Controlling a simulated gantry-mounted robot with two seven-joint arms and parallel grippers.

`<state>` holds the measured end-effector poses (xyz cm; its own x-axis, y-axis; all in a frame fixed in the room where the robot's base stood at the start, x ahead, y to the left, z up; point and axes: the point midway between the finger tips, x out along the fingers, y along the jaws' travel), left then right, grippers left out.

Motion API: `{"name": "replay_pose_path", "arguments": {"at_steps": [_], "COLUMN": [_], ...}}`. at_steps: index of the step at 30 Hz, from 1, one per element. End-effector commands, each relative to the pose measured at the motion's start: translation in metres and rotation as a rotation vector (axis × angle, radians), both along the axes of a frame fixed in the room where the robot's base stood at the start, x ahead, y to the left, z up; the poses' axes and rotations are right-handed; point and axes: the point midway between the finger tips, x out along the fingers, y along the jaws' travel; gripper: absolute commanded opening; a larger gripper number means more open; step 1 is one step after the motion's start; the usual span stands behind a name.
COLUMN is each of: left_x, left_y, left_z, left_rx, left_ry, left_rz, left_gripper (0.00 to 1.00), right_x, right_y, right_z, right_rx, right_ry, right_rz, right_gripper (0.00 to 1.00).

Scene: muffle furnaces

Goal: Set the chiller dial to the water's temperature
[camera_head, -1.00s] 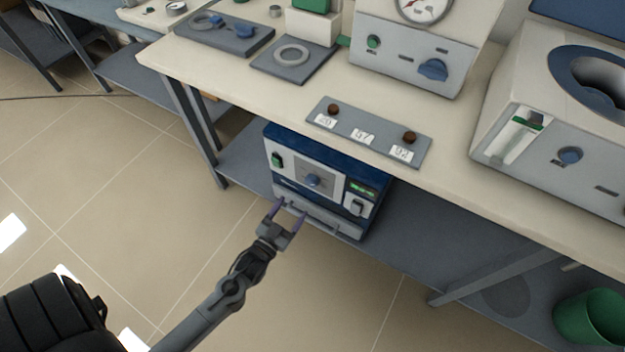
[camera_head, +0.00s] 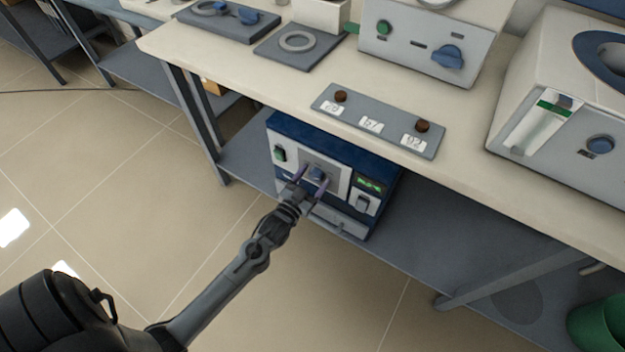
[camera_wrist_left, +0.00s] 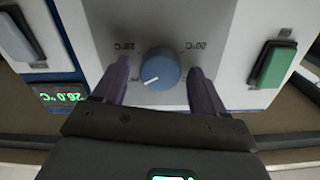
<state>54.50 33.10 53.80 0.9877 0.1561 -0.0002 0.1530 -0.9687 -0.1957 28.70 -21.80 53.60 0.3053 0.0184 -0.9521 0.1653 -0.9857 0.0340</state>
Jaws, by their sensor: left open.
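The chiller (camera_head: 330,142) is a blue and white box on the shelf under the bench. Its blue round dial (camera_head: 318,173) sits on a grey plate on its front. In the left wrist view the dial (camera_wrist_left: 160,62) appears upside down, its white mark pointing to the lower left, between two temperature labels. A green display (camera_head: 370,184) shows beside it; its digits read inverted in the wrist view (camera_wrist_left: 60,96), about 26 or 28 °C. My left gripper (camera_head: 311,179) is open, with one purple finger on either side of the dial; contact cannot be told. My right gripper is not in view.
A green rocker switch (camera_wrist_left: 271,64) and a grey one (camera_wrist_left: 20,40) flank the dial plate. The bench top (camera_head: 240,72) overhangs the chiller. A grey plate with number tags (camera_head: 385,118) lies on the bench. A green bin (camera_head: 598,325) stands at right.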

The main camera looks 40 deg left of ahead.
Motion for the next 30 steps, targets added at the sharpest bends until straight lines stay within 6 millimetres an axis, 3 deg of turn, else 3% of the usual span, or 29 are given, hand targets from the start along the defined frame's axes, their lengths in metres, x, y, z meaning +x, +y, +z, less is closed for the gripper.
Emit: {"name": "replay_pose_path", "arguments": {"at_steps": [5,16,23,30], "left_x": [0.000,0.000,0.000,0.000], "left_y": [0.000,0.000,0.000,0.001], "left_z": [0.000,0.000,0.002,0.005], "left_rx": [0.000,0.000,-0.016,-0.110], "left_ry": [0.000,0.000,-0.004,-0.017], "left_rz": [0.000,0.000,0.001,0.002], "left_gripper": [0.71,0.16,0.15,0.15], "right_x": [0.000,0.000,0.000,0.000], "right_y": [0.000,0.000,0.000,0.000], "right_z": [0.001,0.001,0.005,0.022], "right_rx": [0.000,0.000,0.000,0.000], "right_ry": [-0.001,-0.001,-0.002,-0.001], "right_rz": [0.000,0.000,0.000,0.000], "right_gripper": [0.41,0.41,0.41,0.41]}}
